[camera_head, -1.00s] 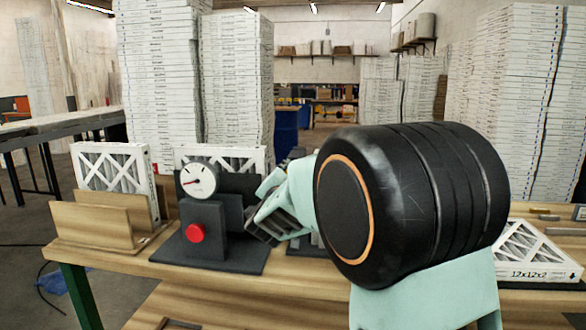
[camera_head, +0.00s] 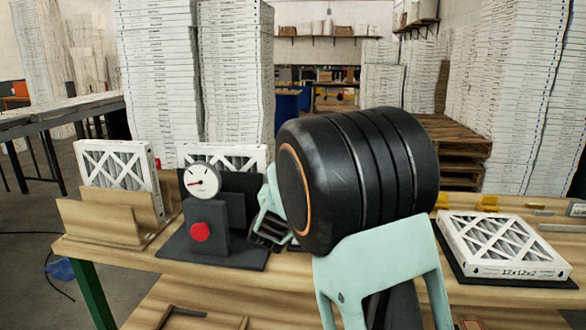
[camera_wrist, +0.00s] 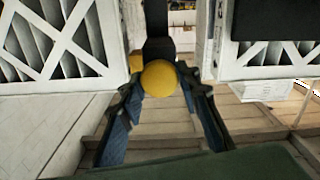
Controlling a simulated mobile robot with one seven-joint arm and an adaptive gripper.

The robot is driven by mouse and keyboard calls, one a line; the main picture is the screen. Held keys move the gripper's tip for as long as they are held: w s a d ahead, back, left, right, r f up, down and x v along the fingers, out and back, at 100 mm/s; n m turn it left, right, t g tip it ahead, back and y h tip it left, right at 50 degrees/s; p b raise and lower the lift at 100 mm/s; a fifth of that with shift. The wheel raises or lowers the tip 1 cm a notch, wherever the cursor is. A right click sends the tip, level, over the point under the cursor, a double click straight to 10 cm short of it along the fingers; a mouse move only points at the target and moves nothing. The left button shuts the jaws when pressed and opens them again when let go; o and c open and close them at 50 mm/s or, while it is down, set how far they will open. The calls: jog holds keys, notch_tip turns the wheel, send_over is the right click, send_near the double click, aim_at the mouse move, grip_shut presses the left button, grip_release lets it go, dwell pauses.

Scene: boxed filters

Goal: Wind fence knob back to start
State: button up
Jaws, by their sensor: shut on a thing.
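A round yellow knob (camera_wrist: 159,78) sits between the two fingers of my gripper (camera_wrist: 160,88) in the wrist view, with a dark bar behind it. My gripper is shut on this knob. In the head view my gripper (camera_head: 268,232) is partly seen, low beside the dark gauge fixture; the knob is hidden there. The fixture (camera_head: 208,225) carries a round white dial (camera_head: 202,180) with a red needle and a red button (camera_head: 200,232) on its front. The fence itself cannot be made out clearly.
A white-framed filter (camera_head: 118,178) stands in a wooden holder (camera_head: 95,228) at left; another (camera_head: 225,157) stands behind the dial. A filter marked 12x12x2 (camera_head: 503,246) lies on a dark mat at right. Tall stacks of boxes (camera_head: 158,80) rise behind the bench.

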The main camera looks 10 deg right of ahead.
jog(key=shift+a+n+p, duration=0.1)
jog(key=shift+n+p, duration=2.6)
jog(key=shift+n, duration=2)
jog(key=o, duration=1.2)
jog(key=shift+c, duration=0.2)
jog(key=v, duration=1.2)
